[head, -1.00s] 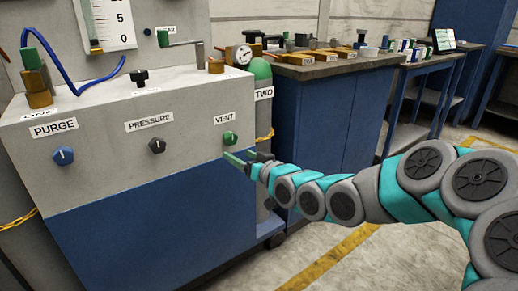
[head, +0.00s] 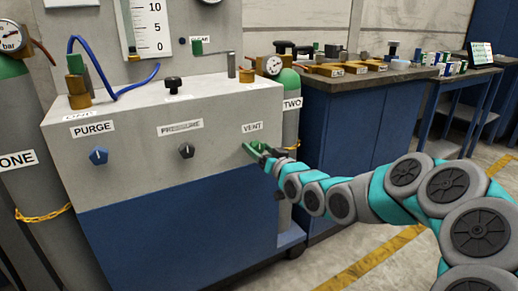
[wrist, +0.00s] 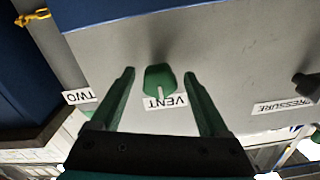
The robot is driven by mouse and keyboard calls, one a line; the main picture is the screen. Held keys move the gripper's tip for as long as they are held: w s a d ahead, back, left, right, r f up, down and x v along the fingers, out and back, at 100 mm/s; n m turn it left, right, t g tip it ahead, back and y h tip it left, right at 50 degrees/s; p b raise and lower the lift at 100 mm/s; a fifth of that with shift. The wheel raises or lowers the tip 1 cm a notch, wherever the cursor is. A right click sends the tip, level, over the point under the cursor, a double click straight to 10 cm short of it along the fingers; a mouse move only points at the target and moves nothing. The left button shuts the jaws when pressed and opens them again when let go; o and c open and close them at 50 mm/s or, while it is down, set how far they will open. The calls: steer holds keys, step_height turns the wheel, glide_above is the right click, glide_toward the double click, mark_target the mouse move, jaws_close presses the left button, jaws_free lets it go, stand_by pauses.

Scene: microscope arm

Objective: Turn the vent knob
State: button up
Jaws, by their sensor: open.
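The green vent knob (wrist: 159,80) sits on the grey panel face, next to the VENT label (wrist: 165,102) in the wrist view. My gripper (wrist: 160,78) is open, with one green finger on each side of the knob and a visible gap to it on both sides. In the head view my gripper (head: 252,150) is at the panel just below the VENT label (head: 252,127), and its fingers largely hide the knob. I cannot tell how deep the fingertips reach along the knob.
The black pressure knob (head: 186,150) and blue purge knob (head: 98,155) are on the same panel, to the left. Gas cylinder TWO (head: 291,125) stands close beside the panel's right end. A blue-sided workbench (head: 345,125) is further right.

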jaws_close()
stand_by(0.8)
